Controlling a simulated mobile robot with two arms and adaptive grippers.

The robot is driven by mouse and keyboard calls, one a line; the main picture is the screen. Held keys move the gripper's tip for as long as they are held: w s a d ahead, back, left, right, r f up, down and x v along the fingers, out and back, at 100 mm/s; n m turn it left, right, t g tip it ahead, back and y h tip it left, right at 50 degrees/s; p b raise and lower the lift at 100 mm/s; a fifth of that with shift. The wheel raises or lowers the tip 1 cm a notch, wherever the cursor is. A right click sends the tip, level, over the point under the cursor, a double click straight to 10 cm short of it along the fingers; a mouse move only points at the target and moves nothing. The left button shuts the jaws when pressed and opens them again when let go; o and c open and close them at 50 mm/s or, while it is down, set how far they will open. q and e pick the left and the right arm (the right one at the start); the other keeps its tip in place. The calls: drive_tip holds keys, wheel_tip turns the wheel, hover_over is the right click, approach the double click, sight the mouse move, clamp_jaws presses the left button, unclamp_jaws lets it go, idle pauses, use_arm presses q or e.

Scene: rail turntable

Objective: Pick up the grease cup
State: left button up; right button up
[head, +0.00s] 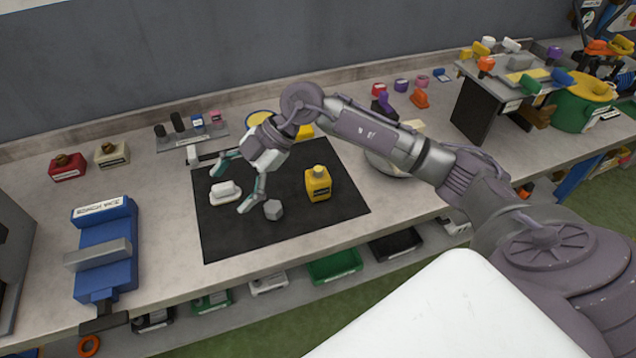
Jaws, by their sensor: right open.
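A black mat (340,212) lies on the workbench. On it are a white lidded piece (224,192) at the left, a small grey faceted piece (273,210) near the front and a yellow bottle (318,184) at the right. None carries a readable grease cup label, so I cannot tell for sure which is the grease cup. My right gripper (230,190) reaches over the mat with its teal-tipped fingers spread and empty. The white piece shows between and just beyond the fingertips, with the grey piece close by the lower finger. My left gripper is out of view.
A blue bench vise (105,250) stands left of the mat. A grey tray with dark pegs (190,135) is behind it. A raised shelf with coloured parts (515,75) and a green bin (580,105) stand at the right. Bins sit below the front edge.

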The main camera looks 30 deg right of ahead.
drive_tip(key=w+d+m+h, duration=0.25)
drive_tip(key=d+h, duration=0.35)
drive_tip(key=d, duration=0.7)
drive_tip(key=m+g+h, duration=0.1)
drive_tip(key=m+h, duration=0.2)
drive_tip(key=m, duration=0.1)
approach(318, 182)
drive_tip(key=w+d, duration=0.2)
drive_tip(key=f, duration=0.2)
drive_tip(key=f+p, duration=0.1)
drive_tip(key=f, duration=0.4)
drive_tip(key=shift+d+p, duration=0.25)
drive_tip(key=shift+p, duration=0.15)
drive_tip(key=f+p, duration=0.1)
drive_tip(key=f, duration=0.1)
drive_tip(key=a+f+p, duration=0.1)
drive_tip(key=f, duration=0.2)
drive_tip(key=shift+w+a+f, duration=0.1)
drive_tip(key=shift+a+f, duration=0.05)
drive_tip(key=shift+a, duration=0.05)
drive_tip(key=shift+f, duration=0.25)
drive_tip(key=c, duration=1.2)
drive_tip(key=shift+c, duration=0.7)
drive_tip(key=shift+r, duration=0.1)
